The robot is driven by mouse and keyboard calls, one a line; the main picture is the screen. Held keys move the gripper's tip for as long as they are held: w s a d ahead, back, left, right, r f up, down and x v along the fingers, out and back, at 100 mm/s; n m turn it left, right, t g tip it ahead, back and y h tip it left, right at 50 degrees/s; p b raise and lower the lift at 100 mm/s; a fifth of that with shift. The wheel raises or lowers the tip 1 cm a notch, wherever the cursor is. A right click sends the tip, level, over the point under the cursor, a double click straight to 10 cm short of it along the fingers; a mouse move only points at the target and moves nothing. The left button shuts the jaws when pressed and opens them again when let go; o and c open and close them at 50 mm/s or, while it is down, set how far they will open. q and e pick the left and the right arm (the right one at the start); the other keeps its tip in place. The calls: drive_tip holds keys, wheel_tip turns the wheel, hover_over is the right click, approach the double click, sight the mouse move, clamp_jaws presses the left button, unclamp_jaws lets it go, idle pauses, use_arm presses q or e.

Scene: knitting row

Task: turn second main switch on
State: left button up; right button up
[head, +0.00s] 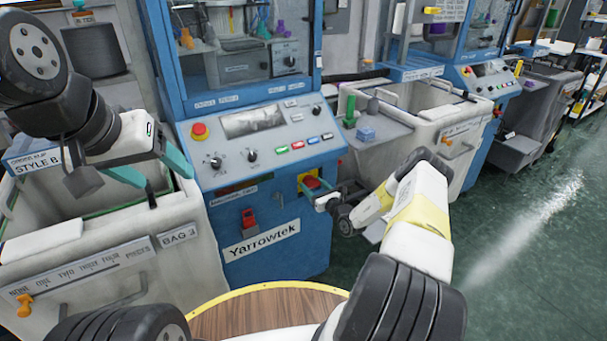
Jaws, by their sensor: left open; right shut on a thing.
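The main switch, a red handle (312,182) on a yellow plate, is on the front of the blue Yarrowtek machine (290,235). My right gripper (320,194) reaches it from the right and is shut on the red handle. Its fingers hide part of the handle, so I cannot tell which way it is turned. My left gripper (152,168) is open and empty above the grey bin at the left, apart from the switch.
A control panel (255,140) with a red stop button (199,130) and knobs lies above the switch. A red part (249,218) sits lower left of it. Bins flank the machine. A round wooden top (265,312) is in front. Green floor at right is clear.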

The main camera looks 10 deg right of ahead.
drive_tip(key=m, duration=0.4)
drive_tip(key=shift+d+m, duration=0.1)
drive_tip(key=shift+m, duration=0.3)
drive_tip(key=m, duration=0.4)
drive_tip(key=shift+m, duration=0.3)
drive_tip(key=m, duration=0.4)
drive_tip(key=shift+d+m, duration=0.1)
drive_tip(key=shift+m, duration=2)
drive_tip(key=o, duration=1.1)
